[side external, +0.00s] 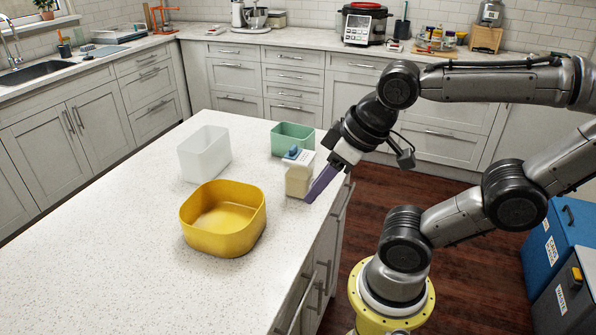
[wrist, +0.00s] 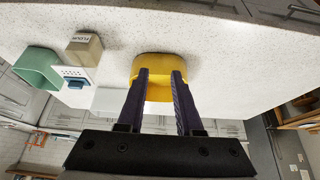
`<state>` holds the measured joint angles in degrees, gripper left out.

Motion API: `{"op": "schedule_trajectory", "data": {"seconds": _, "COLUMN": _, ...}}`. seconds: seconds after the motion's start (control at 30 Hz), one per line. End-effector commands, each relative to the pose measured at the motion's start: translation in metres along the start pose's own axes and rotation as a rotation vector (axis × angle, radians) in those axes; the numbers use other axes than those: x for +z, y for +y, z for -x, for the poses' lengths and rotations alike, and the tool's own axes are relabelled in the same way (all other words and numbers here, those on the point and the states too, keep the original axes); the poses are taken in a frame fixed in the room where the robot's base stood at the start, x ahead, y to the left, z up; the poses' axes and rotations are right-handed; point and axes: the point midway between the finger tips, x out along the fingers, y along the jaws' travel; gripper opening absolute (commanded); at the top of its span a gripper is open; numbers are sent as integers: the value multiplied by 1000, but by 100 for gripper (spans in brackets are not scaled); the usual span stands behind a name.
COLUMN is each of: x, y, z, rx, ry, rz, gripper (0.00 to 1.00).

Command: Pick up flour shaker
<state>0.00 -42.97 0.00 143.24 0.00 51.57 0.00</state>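The flour shaker (side external: 298,182) stands upright on the white counter near its right edge, with a cream body, white top and blue knob. In the wrist view the shaker (wrist: 86,52) is at the left, with its FLOUR label showing upside down. My gripper (side external: 308,199) points down and left beside the shaker's right side in the side view. In the wrist view my gripper's purple fingers (wrist: 162,76) are apart with nothing held between them. The shaker lies left of both fingers there, not between them.
A yellow bin (side external: 224,240) stands left of the shaker and shows behind my fingers in the wrist view. A green bin (side external: 292,138) stands just behind the shaker. A translucent white bin (side external: 206,155) is at the back left. The counter's front left is clear.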

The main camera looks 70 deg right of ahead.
Motion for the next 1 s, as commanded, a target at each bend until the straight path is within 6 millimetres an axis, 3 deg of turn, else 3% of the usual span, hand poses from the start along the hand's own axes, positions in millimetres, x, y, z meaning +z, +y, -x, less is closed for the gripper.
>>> {"op": "schedule_trajectory", "data": {"seconds": 0.3, "x": 0, "y": 0, "z": 0, "rx": 0, "ry": 0, "rz": 0, "gripper": 35}}
{"op": "schedule_trajectory", "data": {"seconds": 0.67, "x": 0, "y": 0, "z": 0, "rx": 0, "ry": 0, "rz": 0, "gripper": 99}}
{"op": "schedule_trajectory", "data": {"seconds": 1.0, "x": 8, "y": 3, "z": 0, "rx": 12, "ry": -35, "rz": 29, "gripper": 100}}
